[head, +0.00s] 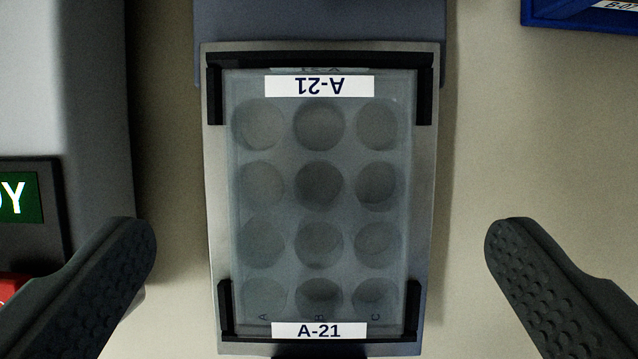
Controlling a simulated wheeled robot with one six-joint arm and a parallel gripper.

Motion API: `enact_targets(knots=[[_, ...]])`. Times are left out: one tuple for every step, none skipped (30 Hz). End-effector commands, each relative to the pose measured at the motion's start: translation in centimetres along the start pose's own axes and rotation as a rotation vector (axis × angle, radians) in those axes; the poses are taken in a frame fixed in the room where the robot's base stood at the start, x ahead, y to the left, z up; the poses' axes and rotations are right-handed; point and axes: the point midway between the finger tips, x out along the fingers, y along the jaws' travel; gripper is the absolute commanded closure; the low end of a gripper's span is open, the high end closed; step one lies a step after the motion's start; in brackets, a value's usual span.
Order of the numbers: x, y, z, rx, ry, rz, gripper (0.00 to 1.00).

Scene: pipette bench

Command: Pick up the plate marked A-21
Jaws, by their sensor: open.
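The plate marked A-21 (341,213) is a clear, greyish well plate with several round wells. It carries a white A-21 label at the near end and another, upside down in the picture, at the far end. It lies in a grey metal holder (428,200) with black corner guides. My gripper (320,235) is open, with one dark ribbed finger at the lower left and one at the lower right. The fingers stand wide apart on either side of the plate and holder, touching neither in the picture. I cannot tell their height above the plate.
A grey device (65,90) stands on the left, with a green display (18,200) ending in "Y" and a red part (12,287). A blue bin (570,14) with a partly cut-off label is at the top right. The beige bench right of the holder is clear.

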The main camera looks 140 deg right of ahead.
Motion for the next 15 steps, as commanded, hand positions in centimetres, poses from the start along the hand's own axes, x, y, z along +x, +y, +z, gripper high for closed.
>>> enact_targets(knots=[[0.6, 0.0, 0.2, 0.001, -0.001, -0.002, 0.0], [0.9, 0.0, 0.4, 0.001, -0.001, -0.001, 0.0], [1.5, 0.0, 0.6, 0.001, -0.001, -0.001, 0.0], [1.9, -0.1, 0.7, 0.001, -0.002, -0.002, 0.0], [2.3, -0.1, 0.9, 0.002, -0.002, -0.002, 0.0], [2.9, 0.0, 0.8, 0.001, -0.001, -0.001, 0.0], [3.3, 0.0, 0.8, 0.001, -0.001, -0.002, 0.0], [3.7, 0.0, 0.8, 0.001, -0.002, -0.002, 0.0], [4.0, 0.0, 0.8, 0.001, -0.002, -0.002, 0.0], [4.2, 0.0, 0.8, 0.001, -0.001, -0.001, 0.0], [4.3, 0.0, 0.8, 0.001, -0.001, -0.001, 0.0], [4.4, 0.0, 0.8, 0.0, 0.0, 0.0, 0.0], [4.4, 0.0, 0.8, 0.0, 0.0, 0.0, 0.0], [4.4, 0.0, 0.8, 0.0, 0.0, 0.0, 0.0], [4.3, 0.0, 0.8, 0.0, 0.0, 0.0, 0.0]])
